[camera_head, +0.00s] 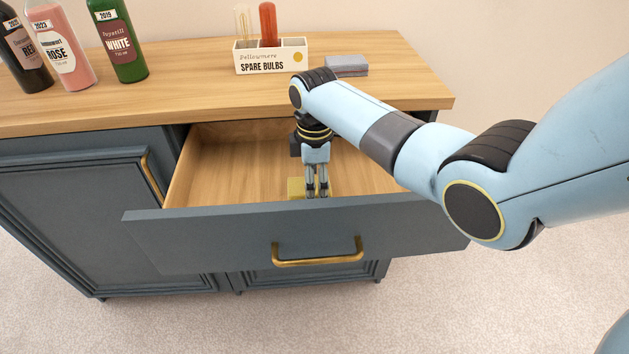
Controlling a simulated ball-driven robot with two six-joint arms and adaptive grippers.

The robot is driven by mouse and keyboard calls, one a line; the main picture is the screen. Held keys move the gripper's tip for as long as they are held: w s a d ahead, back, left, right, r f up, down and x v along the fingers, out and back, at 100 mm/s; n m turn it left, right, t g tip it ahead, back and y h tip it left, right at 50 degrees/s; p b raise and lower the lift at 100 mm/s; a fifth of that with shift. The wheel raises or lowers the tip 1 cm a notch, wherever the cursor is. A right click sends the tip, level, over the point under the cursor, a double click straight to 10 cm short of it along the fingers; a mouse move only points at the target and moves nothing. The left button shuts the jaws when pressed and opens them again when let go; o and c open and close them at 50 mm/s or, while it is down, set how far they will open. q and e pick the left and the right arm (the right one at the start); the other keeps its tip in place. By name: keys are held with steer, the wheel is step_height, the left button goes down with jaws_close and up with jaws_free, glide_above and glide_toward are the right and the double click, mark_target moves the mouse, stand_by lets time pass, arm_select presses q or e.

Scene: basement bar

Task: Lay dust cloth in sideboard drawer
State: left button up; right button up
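The sideboard drawer (230,165) is pulled out, with its wooden inside showing and a brass handle on its blue-grey front. My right gripper (317,193) points straight down inside the drawer, close behind the front panel. A small yellow piece, apparently the dust cloth (295,187), shows beside and behind the fingers, low in the drawer. The fingers are close together with a narrow gap. Whether they grip the cloth cannot be told, and the front panel hides the lowest part. My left gripper is not in view.
On the sideboard top (190,88) stand several bottles, including a green one (122,45), at the left. A spare bulbs box (270,58) and a grey-blue block (346,66) sit at the back. The drawer's left part is empty.

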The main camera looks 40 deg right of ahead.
step_height(320, 180, up, 12)
steer(key=p, duration=0.2)
steer(key=shift+r, duration=0.15)
stand_by(0.6)
